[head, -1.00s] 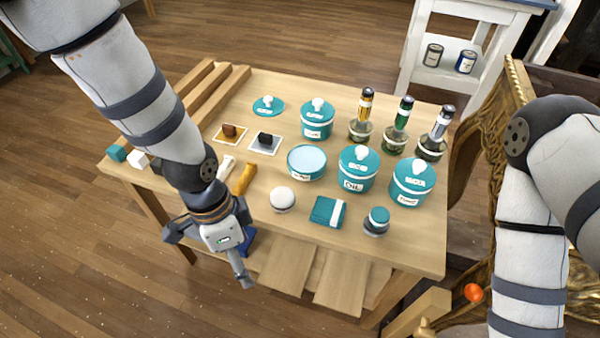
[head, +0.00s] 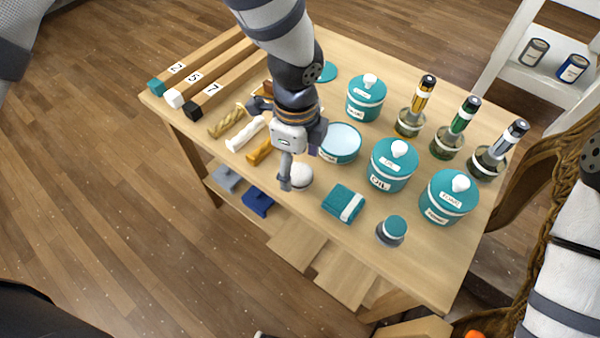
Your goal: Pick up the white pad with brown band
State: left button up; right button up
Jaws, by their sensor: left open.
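The white pad (head: 300,177) is a small round white dome near the front edge of the wooden table. Its band is too small or too hidden to make out now. My left gripper (head: 287,165) is open and hangs over the table just beside the pad. One finger points down and covers the pad's left side; I cannot tell whether they touch. My right arm shows at the right edge, with its gripper out of view.
Teal canisters (head: 393,167) and bottles (head: 462,125) stand behind. White (head: 246,134) and amber handles lie to the left.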

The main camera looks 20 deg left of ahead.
pick_arm(q)
notch_tip(320, 180, down, 2)
jog(key=shift+f, duration=0.2)
jog(key=c, duration=1)
pick_arm(e)
jog(key=shift+s+f, duration=0.15)
pick_arm(q)
jog(key=shift+r, duration=0.2)
jog(key=r, duration=0.4)
jog(key=shift+s+a+r+p, duration=0.1)
jog(key=shift+s+r+p, duration=0.25)
jog(key=shift+p, duration=0.05)
jog(key=s+a+r+p, duration=0.1)
jog(key=s+r, duration=0.1)
jog(key=s, duration=0.2)
jog(key=s+a+r, duration=0.1)
jog(key=s+r, duration=0.2)
jog(key=s, duration=0.1)
jog(key=s+a+r+p, duration=0.1)
jog(key=s+r, duration=0.2)
jog(key=s, duration=0.2)
jog(key=shift+r+p, duration=0.1)
jog(key=shift+p, duration=0.25)
pick_arm(e)
jog(key=w+r+t, duration=0.2)
jog(key=w+r, duration=0.2)
jog(key=w, duration=0.1)
jog(key=shift+r, duration=0.35)
